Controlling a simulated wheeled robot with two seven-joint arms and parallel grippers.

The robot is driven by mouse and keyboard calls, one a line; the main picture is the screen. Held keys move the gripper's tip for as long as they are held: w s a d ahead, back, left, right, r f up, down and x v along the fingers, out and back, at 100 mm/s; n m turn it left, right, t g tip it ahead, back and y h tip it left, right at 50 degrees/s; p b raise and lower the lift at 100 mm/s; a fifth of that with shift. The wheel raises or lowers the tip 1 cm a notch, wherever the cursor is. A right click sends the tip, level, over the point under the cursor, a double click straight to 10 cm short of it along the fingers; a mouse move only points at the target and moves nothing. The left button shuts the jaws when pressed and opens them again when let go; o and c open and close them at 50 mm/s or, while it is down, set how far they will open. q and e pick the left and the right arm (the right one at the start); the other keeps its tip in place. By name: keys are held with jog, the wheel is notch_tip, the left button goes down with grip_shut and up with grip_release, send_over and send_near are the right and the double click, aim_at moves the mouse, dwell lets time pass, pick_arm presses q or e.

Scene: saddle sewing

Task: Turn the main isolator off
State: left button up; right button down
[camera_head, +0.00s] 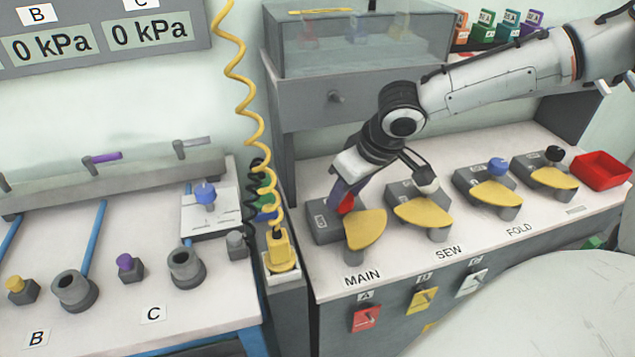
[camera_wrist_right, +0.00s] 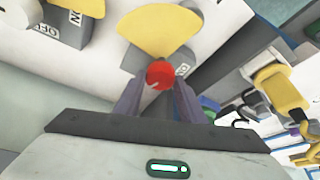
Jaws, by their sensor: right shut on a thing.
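The main isolator has a grey base, a yellow fan-shaped plate (camera_head: 367,229) and a red knob (camera_head: 346,203). It stands above the MAIN label (camera_head: 362,278) at the left end of a row of switches. My right gripper (camera_head: 344,196) reaches down and is shut on the red knob, at the left, grey-base side of the plate. In the right wrist view, the red knob (camera_wrist_right: 160,74) sits between the two fingers (camera_wrist_right: 158,88), with the yellow plate (camera_wrist_right: 159,28) beyond it. The fingers partly hide the knob. My left gripper is not in view.
Similar switches with white (camera_head: 428,186), blue (camera_head: 497,167) and black (camera_head: 553,154) knobs stand to the right, before a red bin (camera_head: 602,170). A yellow coiled cable (camera_head: 246,90) hangs at the left, down to a yellow plug (camera_head: 281,250). A cabinet (camera_head: 345,98) stands behind.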

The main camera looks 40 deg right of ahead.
aim_at(355, 223)
jog(key=shift+d+r+n, duration=0.1)
jog(key=shift+r+n, duration=0.15)
jog(key=shift+n, duration=0.15)
jog(key=shift+d+f+n, duration=0.1)
jog(key=shift+f+n, duration=0.1)
jog(key=shift+n, duration=0.1)
jog(key=c, duration=1.2)
grip_release()
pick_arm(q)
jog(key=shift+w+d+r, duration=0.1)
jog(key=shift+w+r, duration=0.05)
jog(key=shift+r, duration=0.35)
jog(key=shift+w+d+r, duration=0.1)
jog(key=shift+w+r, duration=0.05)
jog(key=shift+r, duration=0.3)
pick_arm(e)
jog(key=shift+o, duration=0.2)
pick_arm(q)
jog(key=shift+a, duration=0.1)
